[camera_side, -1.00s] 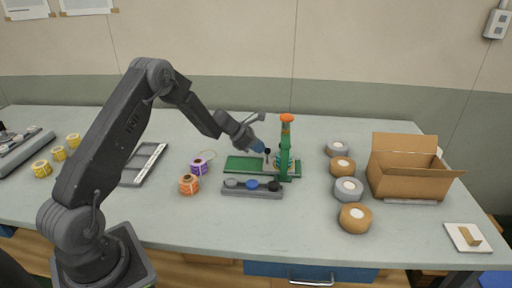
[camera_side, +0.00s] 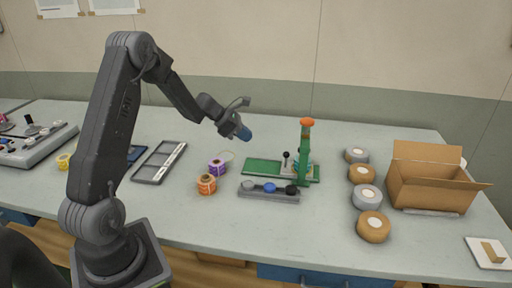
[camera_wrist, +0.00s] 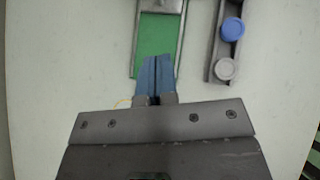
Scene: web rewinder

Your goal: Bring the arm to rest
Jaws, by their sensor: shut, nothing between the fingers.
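My gripper (camera_side: 243,133) is up in the air above the table, behind and left of the green rewinder. Its blue fingers are together with nothing between them, as the wrist view shows (camera_wrist: 156,62). The green rewinder (camera_side: 262,167) stands on the table with a green upright, an orange top and a dark-knobbed lever. Part of its green base (camera_wrist: 158,40) shows beyond my fingertips in the wrist view. My gripper is apart from it.
A grey holder (camera_side: 257,194) with white, blue and black caps lies in front of the rewinder. Orange (camera_side: 206,184) and purple (camera_side: 217,167) spools stand left. Tape rolls (camera_side: 367,197) and an open cardboard box (camera_side: 430,185) are right. A grey tray (camera_side: 160,162) lies left.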

